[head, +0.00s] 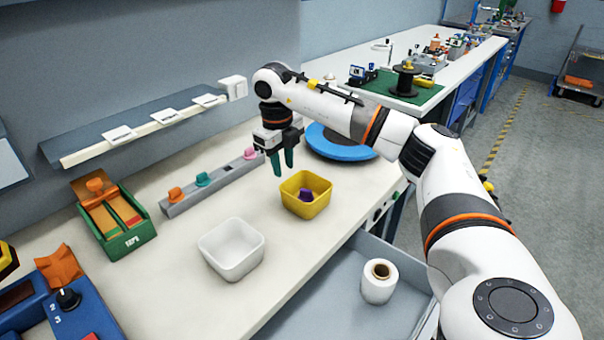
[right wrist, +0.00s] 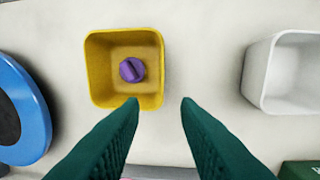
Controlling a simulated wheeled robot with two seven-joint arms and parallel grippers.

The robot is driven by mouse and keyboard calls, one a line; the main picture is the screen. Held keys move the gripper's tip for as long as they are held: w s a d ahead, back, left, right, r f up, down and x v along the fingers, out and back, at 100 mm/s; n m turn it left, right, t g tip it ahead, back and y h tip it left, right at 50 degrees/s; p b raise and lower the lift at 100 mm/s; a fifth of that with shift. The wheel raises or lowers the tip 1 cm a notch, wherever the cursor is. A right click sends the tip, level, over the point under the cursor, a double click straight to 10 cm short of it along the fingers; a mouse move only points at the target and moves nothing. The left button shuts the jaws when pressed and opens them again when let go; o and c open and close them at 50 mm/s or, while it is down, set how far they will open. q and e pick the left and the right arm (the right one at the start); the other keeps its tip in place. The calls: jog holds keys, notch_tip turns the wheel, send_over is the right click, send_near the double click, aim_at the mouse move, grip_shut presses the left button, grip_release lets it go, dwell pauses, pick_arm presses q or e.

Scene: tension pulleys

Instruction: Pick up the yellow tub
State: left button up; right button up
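The yellow tub (head: 322,207) stands upright on the workbench, right of the white tub, with a purple knob (head: 305,195) inside it. In the right wrist view the yellow tub (right wrist: 97,75) is at the upper left, with the purple knob (right wrist: 131,69) in it. My right gripper (head: 283,168) has dark green fingers and is held above the bench, just behind and left of the yellow tub. In the right wrist view its fingers (right wrist: 160,100) are apart with nothing between them. My left gripper is not in view.
A white tub (head: 232,263) stands left of the yellow one. A rail (head: 215,184) with coloured knobs lies behind, and a blue round turntable (head: 340,145) is to the right. A green box (head: 128,238) is at left. An open drawer below holds a white roll (head: 378,287).

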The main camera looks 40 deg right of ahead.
aim_at(288, 194)
jog(key=f, duration=0.6)
jog(key=shift+s+d+p, duration=0.2)
jog(key=shift+s+p, duration=0.1)
jog(key=shift+p, duration=0.1)
jog(key=shift+f, duration=0.25)
jog(key=f, duration=0.3)
jog(key=f+p, duration=0.1)
jog(key=shift+s+d+f, duration=0.1)
jog(key=shift+s+f, duration=0.05)
jog(key=shift+s, duration=0.1)
jog(key=shift+f, duration=0.25)
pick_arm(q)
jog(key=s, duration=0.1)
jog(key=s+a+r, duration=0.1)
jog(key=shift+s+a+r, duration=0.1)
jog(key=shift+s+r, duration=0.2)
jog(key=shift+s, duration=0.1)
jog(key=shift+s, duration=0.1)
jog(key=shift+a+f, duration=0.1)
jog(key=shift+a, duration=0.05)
pick_arm(e)
jog(key=shift+f, duration=0.25)
jog(key=shift+c, duration=0.2)
